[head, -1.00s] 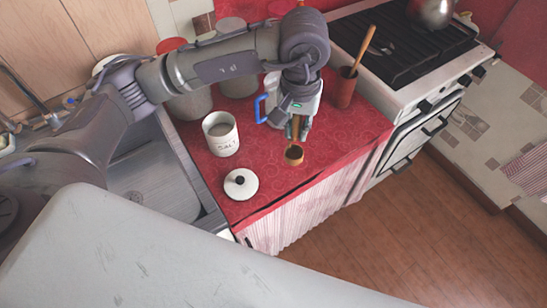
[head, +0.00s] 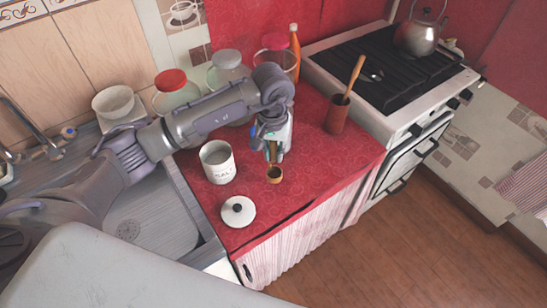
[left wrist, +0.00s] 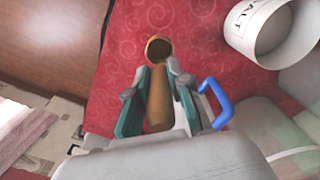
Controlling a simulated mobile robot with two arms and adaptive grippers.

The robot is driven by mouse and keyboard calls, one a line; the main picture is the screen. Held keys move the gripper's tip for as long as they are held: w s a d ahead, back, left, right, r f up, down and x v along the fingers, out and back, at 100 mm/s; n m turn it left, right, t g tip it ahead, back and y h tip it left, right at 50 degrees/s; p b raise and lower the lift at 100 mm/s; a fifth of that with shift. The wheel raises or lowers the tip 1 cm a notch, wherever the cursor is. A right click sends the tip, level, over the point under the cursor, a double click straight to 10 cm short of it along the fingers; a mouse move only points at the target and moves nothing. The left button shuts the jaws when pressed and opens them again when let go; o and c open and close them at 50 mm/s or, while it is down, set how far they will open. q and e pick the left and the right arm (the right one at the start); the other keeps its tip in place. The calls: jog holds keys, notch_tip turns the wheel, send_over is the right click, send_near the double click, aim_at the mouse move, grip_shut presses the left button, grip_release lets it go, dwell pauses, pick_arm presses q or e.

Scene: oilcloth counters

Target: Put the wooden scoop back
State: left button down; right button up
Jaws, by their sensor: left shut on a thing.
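The wooden scoop (head: 274,174) is held by its handle in my left gripper (head: 272,155), bowl end down, over the red counter to the right of the salt canister. In the left wrist view the scoop (left wrist: 159,100) lies between the two fingers of the left gripper (left wrist: 160,88), its round bowl beyond the fingertips. I cannot tell whether the bowl touches the counter. The white salt canister (head: 218,162) stands open, and also shows in the left wrist view (left wrist: 243,28). Its white lid (head: 238,211) with a black knob lies in front of it. My right gripper is not in view.
A brown utensil pot (head: 337,115) with a wooden handle sticking out stands right of the gripper, near the stove (head: 385,70). Glass jars (head: 177,93) and an orange bottle (head: 295,50) stand behind my arm. The sink (head: 150,215) is at left. The counter's front right is clear.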

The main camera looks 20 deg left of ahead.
aim_at(274, 158)
pick_arm(q)
notch_tip(274, 158, down, 3)
jog(key=shift+f+p, duration=0.2)
jog(key=shift+p, duration=0.45)
jog(key=shift+f, duration=0.2)
jog(key=shift+f, duration=0.1)
jog(key=shift+f+b, duration=0.1)
jog(key=shift+b, duration=0.2)
jog(key=c, duration=1.1)
grip_release()
jog(key=shift+o, duration=0.2)
